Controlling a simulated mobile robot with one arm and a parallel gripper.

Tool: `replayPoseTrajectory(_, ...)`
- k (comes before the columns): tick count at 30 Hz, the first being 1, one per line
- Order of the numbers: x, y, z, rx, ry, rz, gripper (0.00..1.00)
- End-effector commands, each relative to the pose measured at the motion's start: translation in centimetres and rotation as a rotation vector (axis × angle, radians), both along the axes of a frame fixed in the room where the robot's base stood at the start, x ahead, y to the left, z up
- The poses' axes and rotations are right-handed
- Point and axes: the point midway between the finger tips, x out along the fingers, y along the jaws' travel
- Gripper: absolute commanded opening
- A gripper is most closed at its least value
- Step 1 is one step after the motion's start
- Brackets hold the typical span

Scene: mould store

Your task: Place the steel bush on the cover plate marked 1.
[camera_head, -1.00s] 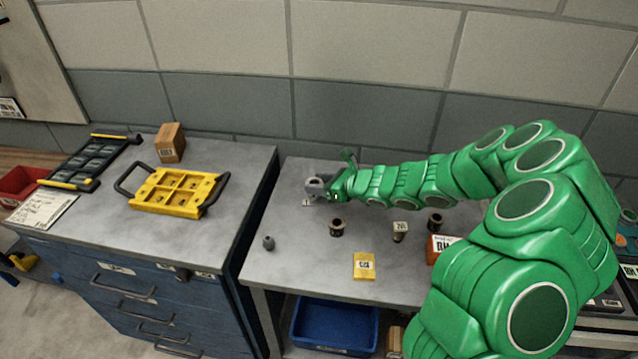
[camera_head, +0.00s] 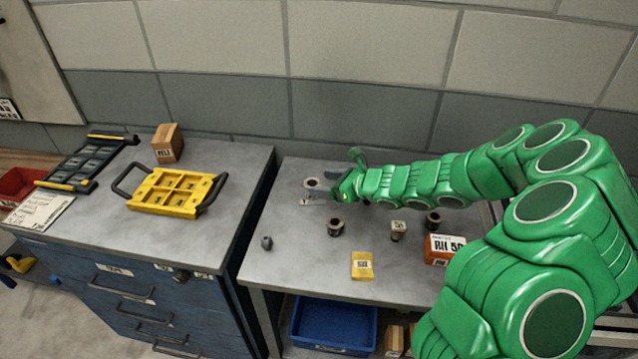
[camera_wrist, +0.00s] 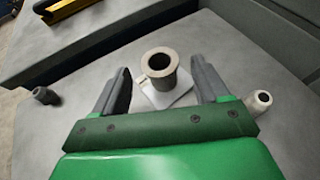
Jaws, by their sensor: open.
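A grey flanged bush with an open bore, which looks like the steel bush (camera_head: 312,184), stands upright at the back left of the right-hand table. In the wrist view the bush (camera_wrist: 160,66) stands on a thin pale plate (camera_wrist: 170,96), probably the cover plate; its mark cannot be read. The plate (camera_head: 312,202) also shows at the bush's foot in the head view. My gripper (camera_head: 335,190) is just right of the bush. In the wrist view my gripper (camera_wrist: 160,76) is open, its fingers either side of the bush with gaps on both sides.
Nearby stand two dark bushes (camera_head: 335,227) (camera_head: 434,220), a small labelled piece (camera_head: 398,230), a small grey piece (camera_head: 266,243), a yellow labelled block (camera_head: 362,266) and an orange box (camera_head: 440,250). A yellow tray (camera_head: 170,208) lies on the left cabinet. The table's front left is mostly clear.

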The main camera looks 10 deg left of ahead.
Motion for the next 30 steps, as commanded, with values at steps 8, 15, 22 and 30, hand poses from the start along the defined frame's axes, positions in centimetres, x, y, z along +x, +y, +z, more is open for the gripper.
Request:
replayPoseTrajectory(8,-1.2,-2.7,1.3,0.001,0.000,0.000,0.74)
replayPoseTrajectory(15,-2.1,-5.0,2.3,0.002,0.000,0.000,0.74)
replayPoseTrajectory(22,-2.8,-6.7,3.1,0.001,0.000,0.000,0.74)
replayPoseTrajectory(30,-3.2,-7.5,3.4,0.001,0.001,0.001,0.74)
